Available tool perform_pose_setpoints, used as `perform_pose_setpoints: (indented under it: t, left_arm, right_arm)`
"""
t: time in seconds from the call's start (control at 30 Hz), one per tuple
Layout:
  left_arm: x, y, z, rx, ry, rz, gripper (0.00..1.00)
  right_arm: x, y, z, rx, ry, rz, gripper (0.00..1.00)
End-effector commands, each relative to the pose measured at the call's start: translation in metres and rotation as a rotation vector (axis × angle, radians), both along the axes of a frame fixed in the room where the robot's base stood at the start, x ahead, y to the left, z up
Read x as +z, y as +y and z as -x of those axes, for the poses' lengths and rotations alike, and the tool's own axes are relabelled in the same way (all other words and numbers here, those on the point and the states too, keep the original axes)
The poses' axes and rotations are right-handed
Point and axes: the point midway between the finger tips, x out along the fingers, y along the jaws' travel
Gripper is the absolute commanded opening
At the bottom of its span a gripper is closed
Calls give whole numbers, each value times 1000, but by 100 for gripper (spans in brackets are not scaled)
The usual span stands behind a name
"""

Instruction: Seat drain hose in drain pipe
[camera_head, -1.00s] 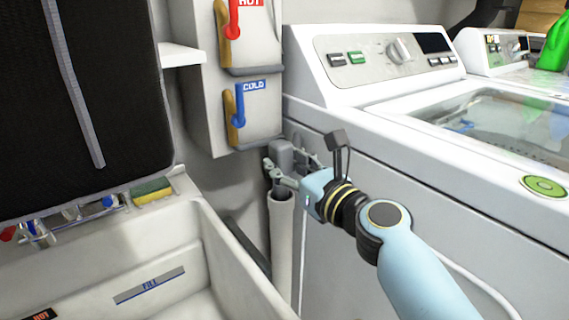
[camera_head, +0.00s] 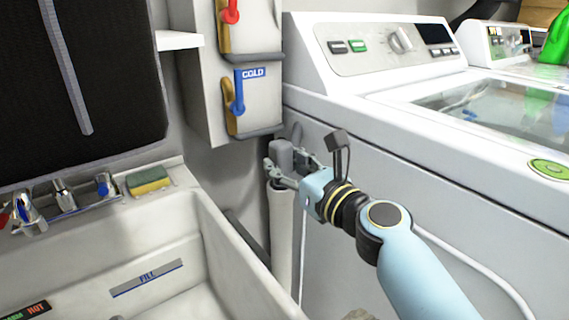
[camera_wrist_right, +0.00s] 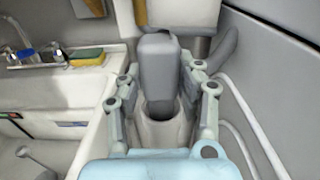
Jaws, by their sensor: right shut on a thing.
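The grey drain hose end (camera_head: 282,155) is in my right gripper (camera_head: 282,170), whose fingers are shut around it. It stands nearly upright above the white drain pipe (camera_head: 281,235), between the sink and the washer. In the right wrist view the hose (camera_wrist_right: 158,75) is between the two fingers (camera_wrist_right: 160,92), and its lower end is over or just inside the round pipe mouth (camera_wrist_right: 158,132). I cannot tell how deep it reaches. The fingers hide part of the pipe rim in the head view. My left gripper is not in view.
The white washer (camera_head: 370,180) stands close on the right. The white sink (camera_head: 215,240) with a sponge (camera_head: 149,180) is on the left. The valve box with a blue cold lever (camera_head: 238,90) hangs above and behind. A white cord (camera_head: 470,265) runs along the washer's side.

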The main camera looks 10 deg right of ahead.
Motion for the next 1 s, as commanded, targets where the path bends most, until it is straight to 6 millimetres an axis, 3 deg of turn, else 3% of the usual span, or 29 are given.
perform_pose_setpoints:
  t: [0.53, 0.57, 0.6, 0.77, 1.0]
  left_arm:
    - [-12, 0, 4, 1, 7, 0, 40]
    - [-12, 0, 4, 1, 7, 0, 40]
    - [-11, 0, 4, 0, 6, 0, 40]
    - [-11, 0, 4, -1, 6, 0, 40]
    - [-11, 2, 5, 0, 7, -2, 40]
  right_arm:
    - [-14, 0, 0, 0, 0, 1, 0]
    - [-14, 0, 0, 0, 0, 1, 37]
    - [-13, 0, 0, 0, 0, 1, 42]
    - [-13, 0, 0, 0, 0, 1, 61]
    - [-13, 0, 0, 0, 1, 1, 61]
